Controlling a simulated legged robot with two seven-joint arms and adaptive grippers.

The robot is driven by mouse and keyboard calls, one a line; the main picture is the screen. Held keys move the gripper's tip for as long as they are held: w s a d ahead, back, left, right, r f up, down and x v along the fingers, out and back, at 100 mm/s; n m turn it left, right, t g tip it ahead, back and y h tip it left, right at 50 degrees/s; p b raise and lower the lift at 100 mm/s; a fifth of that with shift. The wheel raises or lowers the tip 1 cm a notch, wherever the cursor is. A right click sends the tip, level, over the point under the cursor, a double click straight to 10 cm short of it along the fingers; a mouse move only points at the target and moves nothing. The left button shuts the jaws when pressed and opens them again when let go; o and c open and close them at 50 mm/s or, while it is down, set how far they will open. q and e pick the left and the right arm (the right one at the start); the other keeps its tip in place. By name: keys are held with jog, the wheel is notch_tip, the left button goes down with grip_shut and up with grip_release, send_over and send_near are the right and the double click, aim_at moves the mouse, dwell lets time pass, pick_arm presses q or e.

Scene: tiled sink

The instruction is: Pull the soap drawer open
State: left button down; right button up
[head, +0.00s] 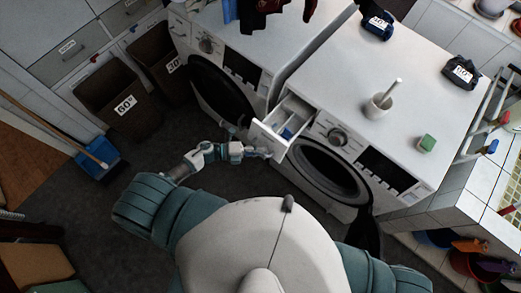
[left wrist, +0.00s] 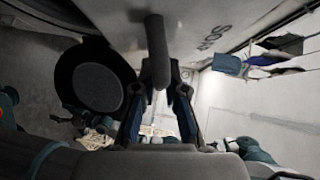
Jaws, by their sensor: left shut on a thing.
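The soap drawer (head: 270,139) sticks out from the front of the right-hand washing machine (head: 322,143), with its compartments and something blue inside showing from above. My left gripper (head: 264,153) is at the drawer's front face. In the left wrist view, a grey bar handle (left wrist: 157,45) stands out from the pale drawer front (left wrist: 205,22), which bears partly visible lettering. The fingers of my left gripper (left wrist: 160,82) are on both sides of the handle's end, shut on it. My right gripper is out of view.
The round door (head: 330,170) of this machine is just right of the drawer. Laundry bins (head: 115,95) and a blue dustpan (head: 97,158) stand further left. Dark floor between is clear.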

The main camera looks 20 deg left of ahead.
pick_arm(q)
jog(key=c, duration=1.3)
grip_release()
jog(key=shift+f, duration=0.25)
jog(key=shift+o, duration=0.5)
jog(key=shift+r, duration=0.1)
jog(key=shift+a, duration=0.1)
jog(key=shift+s+a, duration=0.1)
jog(key=shift+a, duration=0.2)
jog(key=v, duration=1.1)
jog(key=shift+a, duration=0.2)
